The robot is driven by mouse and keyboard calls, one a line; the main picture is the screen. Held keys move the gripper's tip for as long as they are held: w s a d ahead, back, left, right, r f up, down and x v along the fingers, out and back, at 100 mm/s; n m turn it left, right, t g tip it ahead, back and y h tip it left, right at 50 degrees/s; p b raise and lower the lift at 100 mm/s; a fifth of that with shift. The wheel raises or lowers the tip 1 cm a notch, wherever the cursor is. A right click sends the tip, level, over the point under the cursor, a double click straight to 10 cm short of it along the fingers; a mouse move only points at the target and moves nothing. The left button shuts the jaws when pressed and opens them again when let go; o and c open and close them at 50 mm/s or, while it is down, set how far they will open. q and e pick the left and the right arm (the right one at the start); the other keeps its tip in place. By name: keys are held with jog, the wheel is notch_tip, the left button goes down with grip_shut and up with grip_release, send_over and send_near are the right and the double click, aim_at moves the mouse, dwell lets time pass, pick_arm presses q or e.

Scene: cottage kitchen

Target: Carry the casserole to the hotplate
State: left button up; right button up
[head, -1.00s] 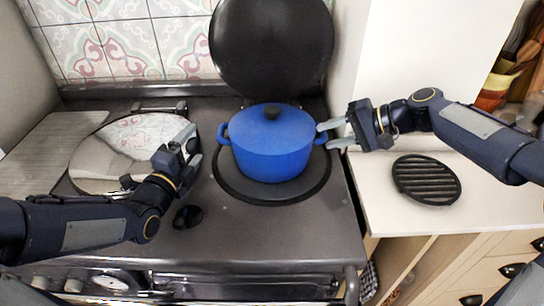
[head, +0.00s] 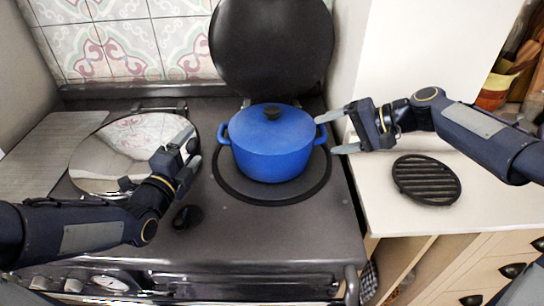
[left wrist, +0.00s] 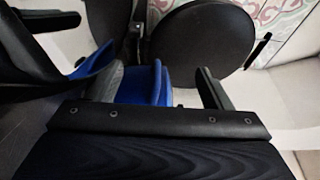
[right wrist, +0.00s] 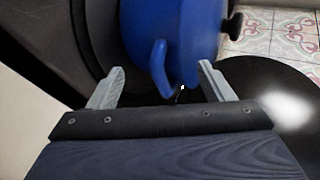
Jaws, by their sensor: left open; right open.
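The blue casserole (head: 272,150) with its lid and black knob stands upright on the dark round hotplate (head: 240,193) under the raised black cover. Its two side handles point left and right. My right gripper (head: 335,132) is open just right of the casserole's right handle, apart from it. In the right wrist view the handle (right wrist: 160,68) lies ahead of the open fingers. My left gripper (head: 190,160) is open and empty, left of the casserole and clear of its left handle. The left wrist view shows part of the blue casserole (left wrist: 140,84) beyond the fingers.
A shiny round closed cover (head: 115,150) lies on the stove's left side. The raised black cover (head: 272,45) stands behind the casserole. A black slatted trivet (head: 427,180) lies on the pale counter at right. A small dark round piece (head: 187,217) sits near the stove's front.

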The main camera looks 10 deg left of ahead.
jog(key=v, duration=1.1)
jog(key=shift+d+r, duration=0.15)
jog(key=shift+d, duration=0.15)
pick_arm(q)
jog(key=shift+s, duration=0.1)
pick_arm(e)
jog(key=shift+s, duration=0.15)
